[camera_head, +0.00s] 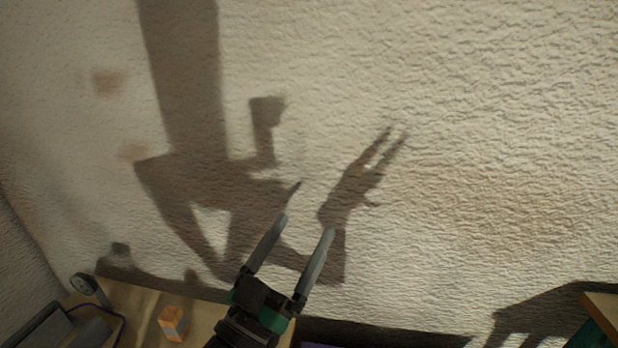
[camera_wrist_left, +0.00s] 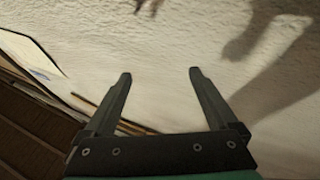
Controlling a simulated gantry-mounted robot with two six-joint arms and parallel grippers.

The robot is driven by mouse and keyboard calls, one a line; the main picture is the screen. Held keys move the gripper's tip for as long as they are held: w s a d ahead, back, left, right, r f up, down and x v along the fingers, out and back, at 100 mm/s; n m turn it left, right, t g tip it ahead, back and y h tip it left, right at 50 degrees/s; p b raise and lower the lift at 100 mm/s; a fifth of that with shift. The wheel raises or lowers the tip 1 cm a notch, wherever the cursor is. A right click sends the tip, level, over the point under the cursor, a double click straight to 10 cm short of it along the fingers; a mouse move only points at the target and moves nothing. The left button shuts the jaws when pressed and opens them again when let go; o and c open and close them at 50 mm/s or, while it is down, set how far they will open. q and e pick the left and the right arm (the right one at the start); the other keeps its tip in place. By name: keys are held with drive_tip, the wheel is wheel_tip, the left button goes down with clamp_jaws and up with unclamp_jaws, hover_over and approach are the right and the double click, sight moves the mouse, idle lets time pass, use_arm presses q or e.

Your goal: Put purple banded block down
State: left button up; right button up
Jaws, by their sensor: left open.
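My left gripper (camera_head: 300,224) is open, with nothing between its two grey fingers. It points up in front of the pale rough wall in the head view. In the left wrist view the gripper (camera_wrist_left: 158,73) also shows its fingers wide apart and empty. I cannot make out a purple banded block in either view. An orange block (camera_head: 172,323) with a grey-blue band stands on the wooden surface, left of my gripper and apart from it. My right gripper is not in view.
The wooden surface (camera_head: 134,300) runs along the lower left. A round-headed grey object (camera_head: 84,284) and a dark grey object (camera_head: 62,330) are at its left end. A purple strip (camera_head: 318,345) shows at the bottom edge. A wooden corner (camera_head: 603,312) is at lower right.

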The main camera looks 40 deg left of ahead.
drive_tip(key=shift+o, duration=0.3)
use_arm(q)
drive_tip(key=s+d+r+m+t+h, duration=0.1)
drive_tip(key=s+d+r+h, duration=0.1)
drive_tip(key=r, duration=0.4)
drive_tip(key=s+d+r+m+t+h, duration=0.2)
drive_tip(key=d+r, duration=0.1)
drive_tip(key=r, duration=0.4)
drive_tip(key=s+d+r+m+t+h, duration=0.1)
drive_tip(key=s+d+r+t+h, duration=0.1)
drive_tip(key=r, duration=0.5)
drive_tip(key=shift+s+d+r+m+h, duration=0.2)
drive_tip(key=shift+s+d+m+h, duration=0.15)
drive_tip(key=shift+d, duration=0.25)
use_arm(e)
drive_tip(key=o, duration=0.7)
